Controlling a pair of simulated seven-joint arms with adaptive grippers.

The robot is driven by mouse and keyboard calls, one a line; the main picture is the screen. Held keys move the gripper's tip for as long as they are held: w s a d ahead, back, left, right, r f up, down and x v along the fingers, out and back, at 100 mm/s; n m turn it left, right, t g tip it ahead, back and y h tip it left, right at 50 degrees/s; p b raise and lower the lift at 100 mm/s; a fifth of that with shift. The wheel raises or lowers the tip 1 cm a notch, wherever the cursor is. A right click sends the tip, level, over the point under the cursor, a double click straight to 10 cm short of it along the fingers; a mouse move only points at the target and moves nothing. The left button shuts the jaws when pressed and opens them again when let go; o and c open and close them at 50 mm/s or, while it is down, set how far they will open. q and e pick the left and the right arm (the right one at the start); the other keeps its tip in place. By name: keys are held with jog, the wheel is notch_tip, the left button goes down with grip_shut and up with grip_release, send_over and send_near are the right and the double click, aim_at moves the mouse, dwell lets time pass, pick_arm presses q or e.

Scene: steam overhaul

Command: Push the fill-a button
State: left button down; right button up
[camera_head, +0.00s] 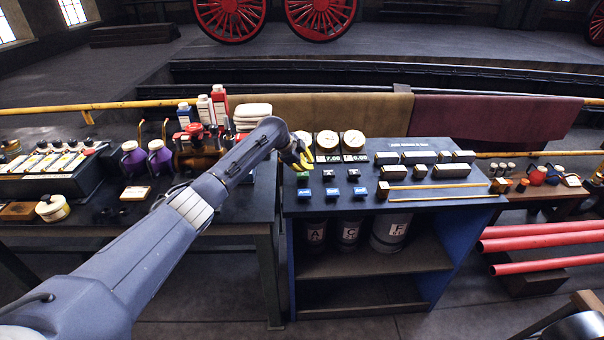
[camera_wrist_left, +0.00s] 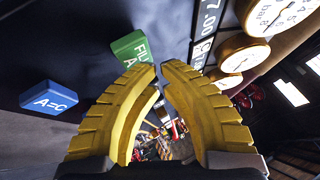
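The green fill-a button (camera_wrist_left: 130,48) shows in the left wrist view, its label partly hidden behind a yellow finger. In the head view a small green block (camera_head: 303,176) at the left of the button rows appears to be it. My left gripper (camera_wrist_left: 160,68) has its yellow fingertips almost together, with a narrow gap and nothing held. In the head view the left gripper (camera_head: 304,158) hangs over the panel, just behind the green button. Contact is not clear. My right gripper is not in view.
A blue A=C button (camera_wrist_left: 48,98) sits near the green one. Other buttons (camera_head: 332,192) lie to the right on the blue panel table (camera_head: 440,205). Round gauges (camera_head: 354,141) and digital displays (camera_head: 355,158) stand behind. Two thin rods (camera_head: 440,185) lie at the right.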

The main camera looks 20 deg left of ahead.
pick_arm(q)
jog(key=shift+f, duration=0.55)
dwell(0.6)
jog(key=shift+r, duration=0.7)
jog(key=shift+r, duration=0.1)
jog(key=shift+r, duration=2.9)
